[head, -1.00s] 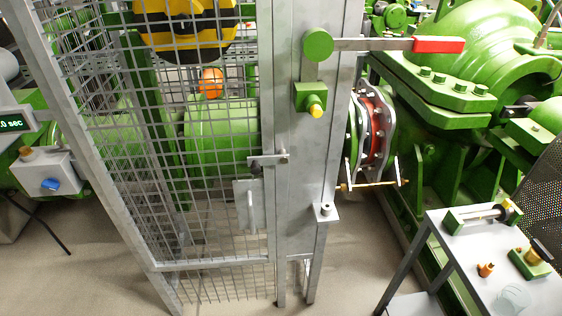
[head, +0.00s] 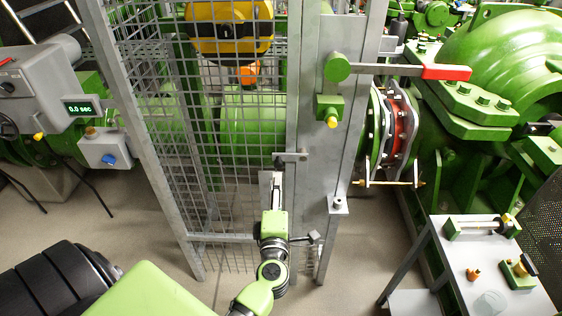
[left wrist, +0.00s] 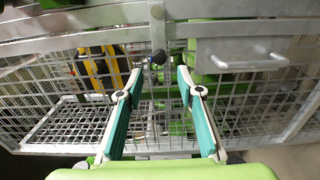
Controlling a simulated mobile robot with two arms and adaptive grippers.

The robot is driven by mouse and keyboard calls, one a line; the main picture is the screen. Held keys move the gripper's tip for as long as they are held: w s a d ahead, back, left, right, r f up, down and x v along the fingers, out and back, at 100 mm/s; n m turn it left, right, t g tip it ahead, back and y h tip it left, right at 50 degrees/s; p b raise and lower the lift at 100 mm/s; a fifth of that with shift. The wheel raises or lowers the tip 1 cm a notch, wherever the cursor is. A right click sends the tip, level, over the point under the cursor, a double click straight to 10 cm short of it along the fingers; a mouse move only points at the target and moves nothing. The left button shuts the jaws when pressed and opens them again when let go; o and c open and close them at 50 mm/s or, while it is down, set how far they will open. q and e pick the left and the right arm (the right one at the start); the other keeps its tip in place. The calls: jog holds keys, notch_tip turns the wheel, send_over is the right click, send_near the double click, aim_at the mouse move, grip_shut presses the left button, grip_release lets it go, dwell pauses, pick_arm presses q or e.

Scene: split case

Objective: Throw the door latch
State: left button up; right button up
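The door latch (head: 292,157) is a small grey metal bar set across the edge of the mesh door (head: 215,130) and the post (head: 325,150). In the left wrist view the latch (left wrist: 157,28) is a grey bar with a dark round knob (left wrist: 158,57) at its end. My left gripper (head: 275,180) is in front of the door, just below the latch, and partly hides the door's handle plate. In the left wrist view my left gripper (left wrist: 159,78) is open and empty, its teal fingers spread either side of the knob's line. Contact is not visible. My right gripper is not in view.
The handle plate (left wrist: 240,55) lies right of the fingers in the left wrist view. A red-tipped lever (head: 447,72) sticks out right of the post. A grey side table (head: 450,262) with small parts stands at lower right. A grey box with a display (head: 80,108) is at left.

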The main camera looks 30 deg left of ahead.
aim_at(278, 166)
pick_arm(q)
jog(key=p+x, duration=0.1)
jog(key=x, duration=0.9)
jog(key=shift+d, duration=0.1)
grip_shut()
